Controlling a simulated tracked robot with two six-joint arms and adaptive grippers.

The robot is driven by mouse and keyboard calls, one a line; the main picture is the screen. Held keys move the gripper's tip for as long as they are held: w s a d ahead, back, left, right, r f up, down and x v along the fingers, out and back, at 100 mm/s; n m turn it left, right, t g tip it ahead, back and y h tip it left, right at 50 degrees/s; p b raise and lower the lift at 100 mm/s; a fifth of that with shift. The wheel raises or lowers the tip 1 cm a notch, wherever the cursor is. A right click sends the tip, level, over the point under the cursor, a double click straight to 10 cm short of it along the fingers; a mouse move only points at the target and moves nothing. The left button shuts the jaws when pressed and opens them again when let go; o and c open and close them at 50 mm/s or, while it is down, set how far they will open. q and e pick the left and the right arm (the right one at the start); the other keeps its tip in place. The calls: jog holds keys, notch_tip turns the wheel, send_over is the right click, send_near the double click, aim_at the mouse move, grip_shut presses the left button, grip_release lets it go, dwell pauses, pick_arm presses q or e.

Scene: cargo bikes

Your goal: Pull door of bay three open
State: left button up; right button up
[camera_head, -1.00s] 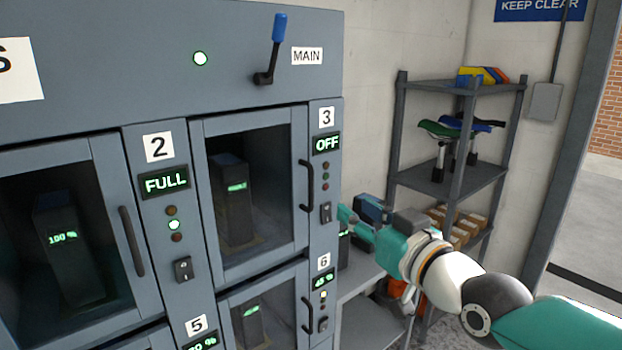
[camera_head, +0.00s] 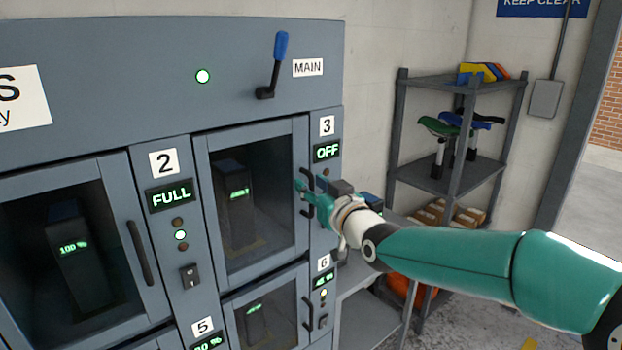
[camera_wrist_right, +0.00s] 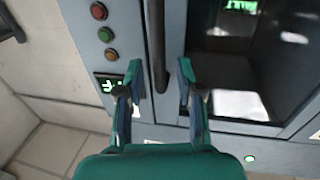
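The bay three door (camera_head: 203,200) is a grey frame with a dark window, and it looks shut. Its dark vertical handle (camera_wrist_right: 157,45) stands between the two parted fingers of my right gripper (camera_wrist_right: 160,75) in the wrist view. The fingers look apart from the handle on both sides. In the head view my right gripper (camera_head: 303,197) is at the door's right edge and covers much of the handle. The bay three display (camera_head: 327,151) reads OFF. A battery (camera_head: 236,205) stands behind the window. My left gripper is in neither view.
The bay 2 door (camera_head: 148,275) is to the left, with its own handle (camera_head: 139,252). The bay six handle (camera_head: 307,313) is just below. A MAIN lever (camera_head: 272,65) is above. A shelf rack (camera_head: 458,150) stands at the right, behind my right arm.

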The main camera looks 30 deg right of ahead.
jog(key=shift+w, duration=0.4)
jog(key=shift+c, duration=0.3)
grip_shut()
